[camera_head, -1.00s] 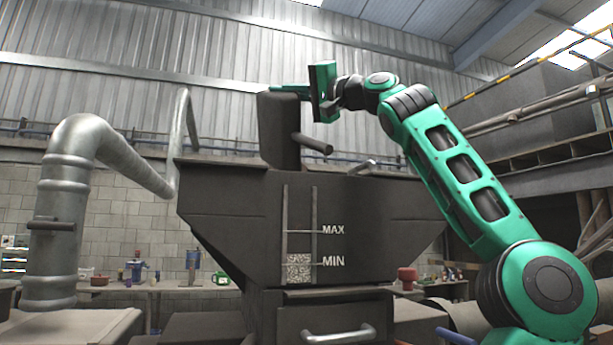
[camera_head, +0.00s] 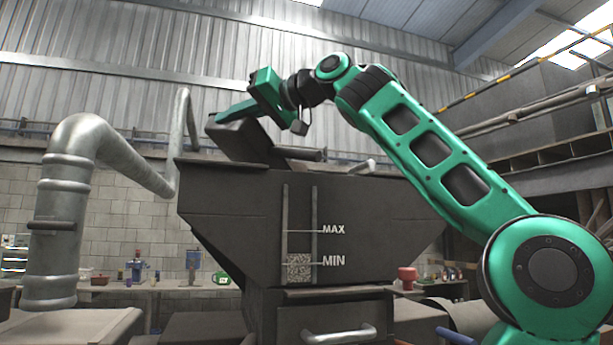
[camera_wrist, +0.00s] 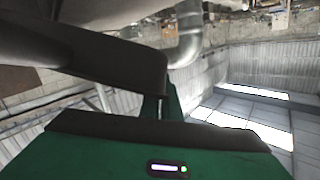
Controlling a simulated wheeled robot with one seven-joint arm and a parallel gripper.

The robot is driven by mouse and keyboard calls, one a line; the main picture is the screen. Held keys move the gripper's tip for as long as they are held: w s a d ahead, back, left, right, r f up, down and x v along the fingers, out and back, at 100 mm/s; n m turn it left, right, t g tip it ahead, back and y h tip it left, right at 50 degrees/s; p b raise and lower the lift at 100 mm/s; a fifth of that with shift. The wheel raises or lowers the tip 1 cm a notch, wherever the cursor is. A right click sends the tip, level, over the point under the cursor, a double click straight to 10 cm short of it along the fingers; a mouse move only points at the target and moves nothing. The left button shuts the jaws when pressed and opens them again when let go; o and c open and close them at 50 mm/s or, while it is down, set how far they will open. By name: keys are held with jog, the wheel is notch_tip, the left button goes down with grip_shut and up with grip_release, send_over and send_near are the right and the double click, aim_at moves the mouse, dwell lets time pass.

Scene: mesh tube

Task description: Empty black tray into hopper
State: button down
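The hopper (camera_head: 235,215) is a large dark bin with a level window marked MAX and MIN; grey speckled material shows up to a little above MIN. The black tray (camera_head: 240,138) is above the hopper's mouth, tilted, with its left end higher. My green gripper (camera_head: 232,112) is shut on the tray's upper left end. In the wrist view the dark tray (camera_wrist: 115,62) spans the upper left beside a green finger (camera_wrist: 165,105). The tray's inside and the hopper's inside are hidden, so I cannot tell whether anything is in the tray.
A large grey pipe (camera_head: 60,220) stands left of the hopper. A workbench (camera_head: 180,288) with small items runs along the wall behind. A dark bar (camera_head: 300,154) juts out beside the tray above the hopper rim.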

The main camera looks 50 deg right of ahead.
jog(key=shift+w+d+f+n+g+h+p, duration=0.1)
jog(key=shift+w+f+n+g+h+p, duration=0.25)
jog(key=shift+w, duration=1.6)
jog(key=shift+w+d+f+n+g+p, duration=0.1)
jog(key=shift+w+f+n+g, duration=0.3)
jog(key=shift+w, duration=1.55)
jog(key=shift+w+f+n+g+h+p, duration=0.2)
jog(key=shift+w+f+n, duration=0.35)
jog(key=shift+w, duration=1.4)
jog(key=shift+w+d+f+p, duration=0.1)
jog(key=shift+w+d, duration=0.1)
jog(key=shift+w, duration=0.5)
jog(key=shift+w+d+f+p, duration=0.1)
jog(key=shift+w+d+f, duration=0.1)
jog(key=shift+w, duration=0.45)
jog(key=shift+w+d+f+p, duration=0.1)
jog(key=shift+w+d, duration=0.1)
jog(key=shift+w, duration=0.5)
jog(key=shift+w, duration=0.15)
jog(key=shift+s, duration=0.3)
